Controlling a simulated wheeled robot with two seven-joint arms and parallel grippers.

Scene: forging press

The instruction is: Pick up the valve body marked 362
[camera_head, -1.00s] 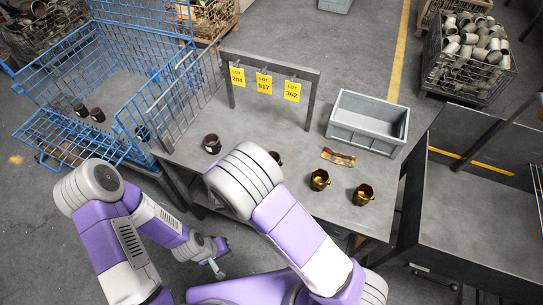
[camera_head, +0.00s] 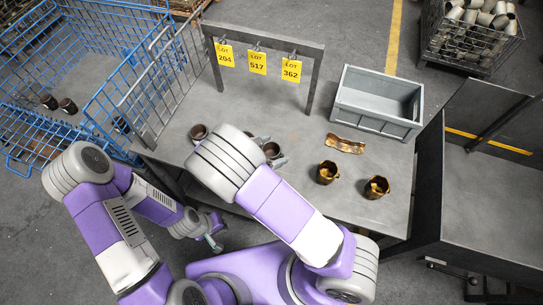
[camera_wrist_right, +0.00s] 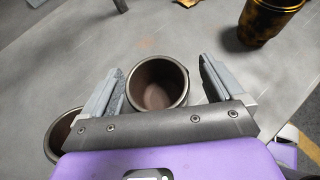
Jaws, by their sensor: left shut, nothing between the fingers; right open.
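A dark brown valve body (camera_head: 271,151) stands on the grey table, partly hidden by my right arm. In the right wrist view this dark cup (camera_wrist_right: 158,84) shows its open top between the fingers of my right gripper (camera_wrist_right: 160,68). That gripper is open, with a finger on each side; contact is not clear. Another dark valve body (camera_head: 198,132) stands to the left. Two bronze-gold valve bodies (camera_head: 327,173) (camera_head: 376,187) stand to the right. The yellow LOT 362 tag (camera_head: 291,70) hangs rightmost on the frame. My left gripper (camera_head: 214,243) is shut and empty, low beside the table.
A grey bin (camera_head: 374,123) stands at the table's back right. A bent bronze piece (camera_head: 345,144) lies before it. LOT 204 (camera_head: 225,55) and LOT 517 (camera_head: 258,62) tags hang on the frame (camera_head: 313,80). A blue wire cage (camera_head: 60,128) is at left.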

